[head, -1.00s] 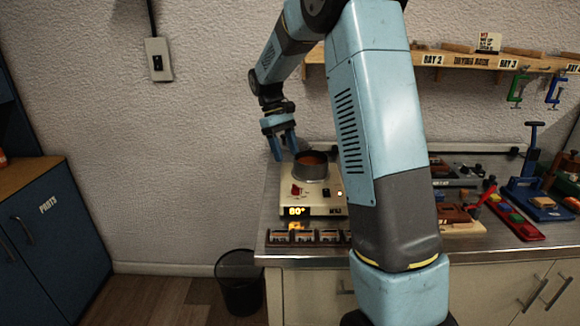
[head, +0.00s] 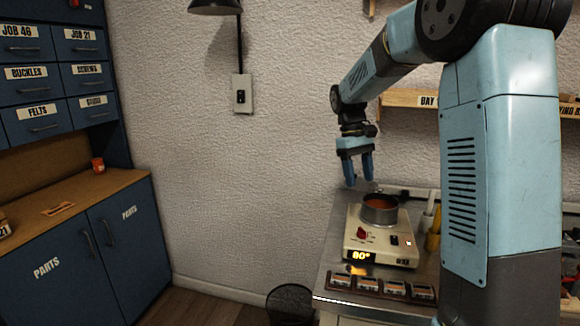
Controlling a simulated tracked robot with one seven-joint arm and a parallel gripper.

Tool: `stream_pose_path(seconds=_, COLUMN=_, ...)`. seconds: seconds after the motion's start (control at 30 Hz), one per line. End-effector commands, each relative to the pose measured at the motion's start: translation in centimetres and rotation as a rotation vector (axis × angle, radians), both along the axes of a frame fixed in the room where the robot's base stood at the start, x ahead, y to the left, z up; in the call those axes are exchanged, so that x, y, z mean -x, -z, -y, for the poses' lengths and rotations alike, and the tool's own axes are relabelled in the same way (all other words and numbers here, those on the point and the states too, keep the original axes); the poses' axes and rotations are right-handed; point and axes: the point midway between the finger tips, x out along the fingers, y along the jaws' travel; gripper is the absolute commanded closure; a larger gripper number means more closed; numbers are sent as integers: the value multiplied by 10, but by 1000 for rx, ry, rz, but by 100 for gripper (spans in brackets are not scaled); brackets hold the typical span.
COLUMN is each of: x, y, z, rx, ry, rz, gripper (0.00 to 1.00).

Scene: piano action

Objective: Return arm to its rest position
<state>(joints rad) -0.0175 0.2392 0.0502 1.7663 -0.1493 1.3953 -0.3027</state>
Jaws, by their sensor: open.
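My gripper (head: 358,183) is open, pointing down with two blue fingers, and nothing shows between them. It hangs above and a little left of a dark pot (head: 380,211) of orange-brown content. The pot stands on a cream hot plate (head: 384,253) whose display reads 80°. My arm is bent at the elbow, high on the right side, and reaches left to the gripper. The fingers are apart from the pot in the picture.
The metal bench (head: 335,247) carries a rack of small labelled blocks (head: 382,286) in front of the hot plate. A wooden shelf (head: 402,98) is on the wall behind my arm. Blue cabinets (head: 75,255) stand left, and a bin (head: 290,303) is on the floor.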

Motion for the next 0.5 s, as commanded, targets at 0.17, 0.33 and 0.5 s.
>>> stream_pose_path(seconds=0.17, x=40, y=-28, z=2, rx=-12, ry=45, rz=103, gripper=42)
stream_pose_path(seconds=0.33, x=78, y=-47, z=2, rx=-28, ry=90, rz=197, gripper=42)
stream_pose_path(seconds=0.5, x=116, y=-60, z=3, rx=-47, ry=136, rz=292, gripper=42)
